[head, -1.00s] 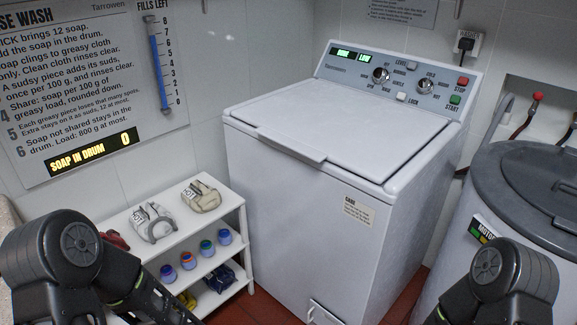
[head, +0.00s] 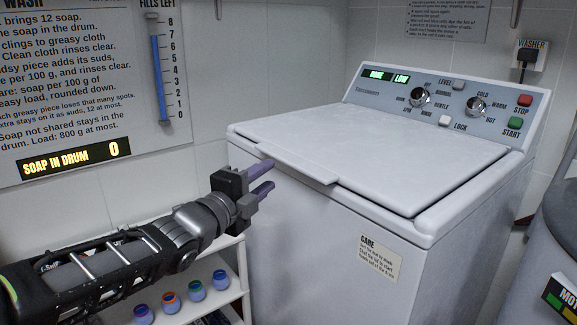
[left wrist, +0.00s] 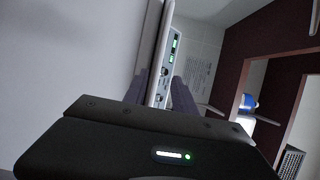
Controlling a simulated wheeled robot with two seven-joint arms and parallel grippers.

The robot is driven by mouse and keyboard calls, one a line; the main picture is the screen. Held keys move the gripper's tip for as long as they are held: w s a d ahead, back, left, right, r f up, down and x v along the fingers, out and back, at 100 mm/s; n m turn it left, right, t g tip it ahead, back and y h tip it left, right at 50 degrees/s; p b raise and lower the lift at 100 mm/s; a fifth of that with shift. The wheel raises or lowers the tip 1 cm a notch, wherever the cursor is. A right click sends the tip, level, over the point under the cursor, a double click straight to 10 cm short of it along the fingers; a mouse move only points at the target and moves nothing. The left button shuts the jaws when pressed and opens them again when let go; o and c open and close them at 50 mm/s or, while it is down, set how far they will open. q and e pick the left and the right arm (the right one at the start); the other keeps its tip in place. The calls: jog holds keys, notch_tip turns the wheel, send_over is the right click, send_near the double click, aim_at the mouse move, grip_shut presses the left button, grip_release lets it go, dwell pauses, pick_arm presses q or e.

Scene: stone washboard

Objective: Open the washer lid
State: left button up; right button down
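The white washer (head: 330,250) stands in the middle of the head view with its lid (head: 370,150) shut flat. A raised handle lip (head: 296,166) runs along the lid's front edge. My left gripper (head: 266,178) is at the left end of this lip, just in front of the washer. Its two purple-grey fingers are apart and point at the lip, with nothing seen between them. The left wrist view shows both fingers (left wrist: 160,95) spread, with the washer's side and panel beyond. I cannot tell whether a finger touches the lip. My right gripper is not in view.
The control panel (head: 440,100) with knobs and buttons is behind the lid. A white shelf (head: 235,290) with several small jars stands at the left below my arm. A grey drum-shaped machine (head: 560,225) stands close at the right. The air above the lid is clear.

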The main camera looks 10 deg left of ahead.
aim_at(286, 164)
pick_arm(q)
jog(key=shift+w+f, duration=0.1)
jog(key=b+x, duration=0.1)
jog(key=x, duration=0.6)
jog(key=shift+w+d, duration=0.2)
jog(key=shift+w, duration=0.15)
jog(key=shift+c, duration=0.4)
grip_shut()
dwell(1.0)
